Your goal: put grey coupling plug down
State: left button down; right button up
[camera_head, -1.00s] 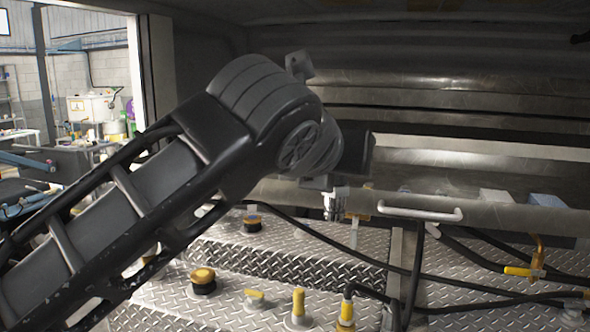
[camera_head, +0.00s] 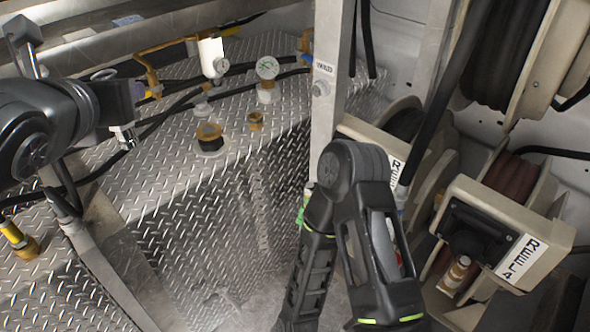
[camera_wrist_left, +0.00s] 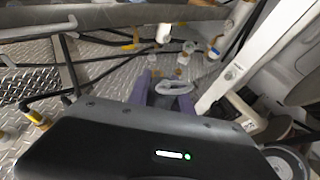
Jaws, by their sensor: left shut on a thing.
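My left gripper (camera_head: 122,112) is at the left of the head view, above the diamond-plate deck. It is shut on the grey coupling plug (camera_head: 125,138), a short silvery piece that hangs below the jaws. In the left wrist view, the purple-tinted fingers (camera_wrist_left: 167,98) close around a pale grey ring-shaped piece (camera_wrist_left: 176,87), and the deck shows behind. My right arm is folded in the middle of the head view, but its gripper does not show.
Hose reels, one labelled REEL 4 (camera_head: 515,235), fill the right side.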

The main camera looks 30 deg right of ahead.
pick_arm(q)
jog(key=w+a+f+n+y, duration=0.1)
jog(key=a+f, duration=0.5)
jog(key=f, duration=0.5)
jog(key=w+a+f+n+y, duration=0.2)
jog(key=a+f, duration=0.5)
jog(key=f, duration=0.3)
jog(key=w+a+f+n+t+y, duration=0.1)
jog(key=a+f+y, duration=0.1)
jog(key=a+f, duration=0.5)
notch_tip(320, 180, down, 5)
jog(key=shift+w+a+r, duration=0.15)
jog(key=shift+w, duration=0.15)
